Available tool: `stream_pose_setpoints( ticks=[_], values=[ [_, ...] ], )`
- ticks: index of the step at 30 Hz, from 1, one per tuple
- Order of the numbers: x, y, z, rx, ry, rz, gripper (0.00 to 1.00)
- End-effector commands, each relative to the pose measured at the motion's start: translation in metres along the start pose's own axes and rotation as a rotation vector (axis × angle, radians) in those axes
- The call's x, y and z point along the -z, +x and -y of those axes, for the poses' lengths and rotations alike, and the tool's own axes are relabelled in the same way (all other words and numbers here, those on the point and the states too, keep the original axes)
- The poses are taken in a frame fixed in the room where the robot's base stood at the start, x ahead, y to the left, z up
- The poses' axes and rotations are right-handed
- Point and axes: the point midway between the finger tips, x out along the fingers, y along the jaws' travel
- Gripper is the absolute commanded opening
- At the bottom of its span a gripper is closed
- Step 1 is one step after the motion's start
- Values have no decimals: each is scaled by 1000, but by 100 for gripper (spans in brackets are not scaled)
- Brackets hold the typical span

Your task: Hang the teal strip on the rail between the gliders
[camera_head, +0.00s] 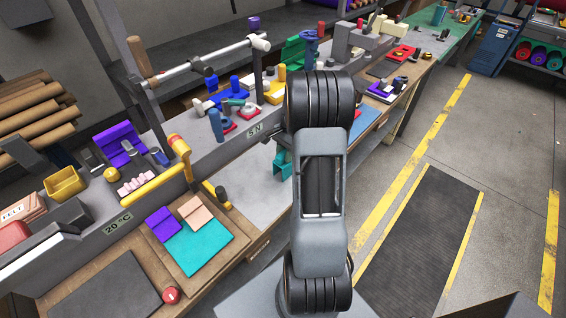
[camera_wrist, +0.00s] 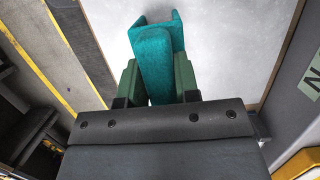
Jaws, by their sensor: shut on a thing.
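The teal strip (camera_wrist: 152,58) is between the two green fingers of my gripper (camera_wrist: 156,80) in the wrist view. The gripper is shut on it, and the strip's folded far end extends beyond the fingers over a pale grey surface. In the head view a teal piece, apparently the strip (camera_head: 281,164), shows just left of my arm; the arm hides most of the gripper. The rail (camera_head: 225,53) is a pale metal bar at upper left, well apart from the strip.
A flat teal sheet (camera_head: 200,248) lies with purple and peach pieces on a board at lower left. The pale bench top (camera_head: 245,170) left of my arm is mostly clear.

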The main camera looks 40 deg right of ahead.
Motion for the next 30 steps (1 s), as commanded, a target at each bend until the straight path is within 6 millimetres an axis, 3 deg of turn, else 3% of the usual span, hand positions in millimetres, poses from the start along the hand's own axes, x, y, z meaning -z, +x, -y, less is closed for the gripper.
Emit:
stream_pose_setpoints(
  ticks=[5, 30],
  values=[
    [0, 3, -1, -5, 1, 4, 0],
    [-5, -18, -1, -2, 1, 1, 0]
  ],
)
